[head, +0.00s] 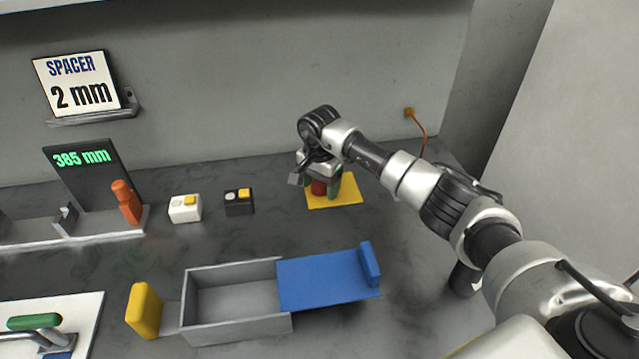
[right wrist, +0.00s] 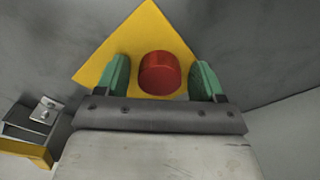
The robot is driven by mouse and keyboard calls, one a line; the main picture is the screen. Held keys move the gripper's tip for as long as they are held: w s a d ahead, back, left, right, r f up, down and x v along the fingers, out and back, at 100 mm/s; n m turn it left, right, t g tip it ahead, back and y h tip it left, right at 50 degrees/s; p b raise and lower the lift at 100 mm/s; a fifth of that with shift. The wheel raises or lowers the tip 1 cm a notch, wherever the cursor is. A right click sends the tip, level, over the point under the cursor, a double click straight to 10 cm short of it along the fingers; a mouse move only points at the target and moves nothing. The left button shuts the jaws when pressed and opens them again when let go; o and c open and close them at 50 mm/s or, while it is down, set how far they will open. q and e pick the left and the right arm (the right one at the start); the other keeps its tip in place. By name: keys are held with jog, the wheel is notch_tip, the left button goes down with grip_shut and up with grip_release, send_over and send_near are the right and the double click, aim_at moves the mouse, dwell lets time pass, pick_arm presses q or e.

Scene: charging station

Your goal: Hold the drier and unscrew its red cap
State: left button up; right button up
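The red cap (head: 319,188) shows on a yellow mat (head: 348,192) near the back of the bench, partly hidden by my right gripper. In the right wrist view the red cap (right wrist: 159,72) is round and lies between the two green finger pads, with a gap on each side. My right gripper (right wrist: 162,82) is open and comes down over the cap. In the head view my right gripper (head: 320,180) sits above the yellow mat. The drier's body under the cap is hidden. My left gripper is not in view.
A grey box (head: 187,310) with a blue lid (head: 325,279) stands in front. A white block (head: 185,208) and a black block (head: 238,202) with yellow buttons stand left of the mat. An orange cable (head: 420,130) hangs on the back wall.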

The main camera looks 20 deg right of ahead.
aim_at(320, 184)
notch_tip(320, 184, up, 12)
jog(key=shift+r, duration=0.15)
dwell(0.5)
jog(key=shift+s, duration=0.1)
